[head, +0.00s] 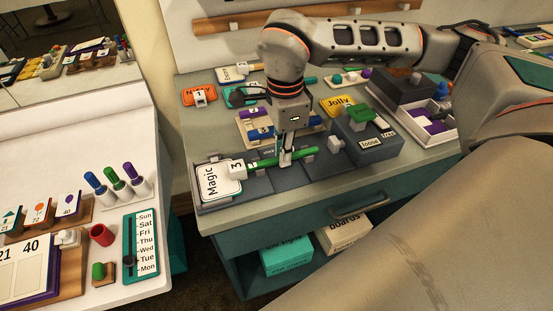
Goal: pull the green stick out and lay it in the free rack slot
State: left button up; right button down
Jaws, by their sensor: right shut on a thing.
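The green stick (300,154) lies nearly level over a dark grey base (262,187) near the front of the counter. A white block marked 3 (237,168) is at its left end, beside the "Magic" card (215,182). My right gripper (286,161) points down and is shut on the green stick near its middle. Whether the stick touches the base is hard to tell. A wooden rack (242,123) behind the gripper holds a purple stick and a blue stick with white number blocks; the gripper partly hides it. I cannot make out a free slot there. My left gripper is out of view.
A grey box marked "loose" (372,144) with a green piece on top stands close right of the gripper. A white tray (440,133) and a "Jolly" card (338,105) lie farther back. A white table (80,170) with pens and cards stands left, across a gap.

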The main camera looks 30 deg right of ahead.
aim_at(294, 154)
jog(key=shift+s+d, duration=0.15)
jog(key=shift+d, duration=0.4)
jog(key=shift+s+d, duration=0.1)
jog(key=shift+d, duration=0.2)
jog(key=shift+s+d, duration=0.1)
jog(key=shift+d, duration=0.3)
jog(key=shift+p, duration=0.3)
jog(key=shift+r+p, duration=1.15)
jog(key=shift+r, duration=0.4)
jog(key=shift+r+p, duration=1.6)
jog(key=shift+r, duration=0.4)
jog(key=shift+f, duration=0.1)
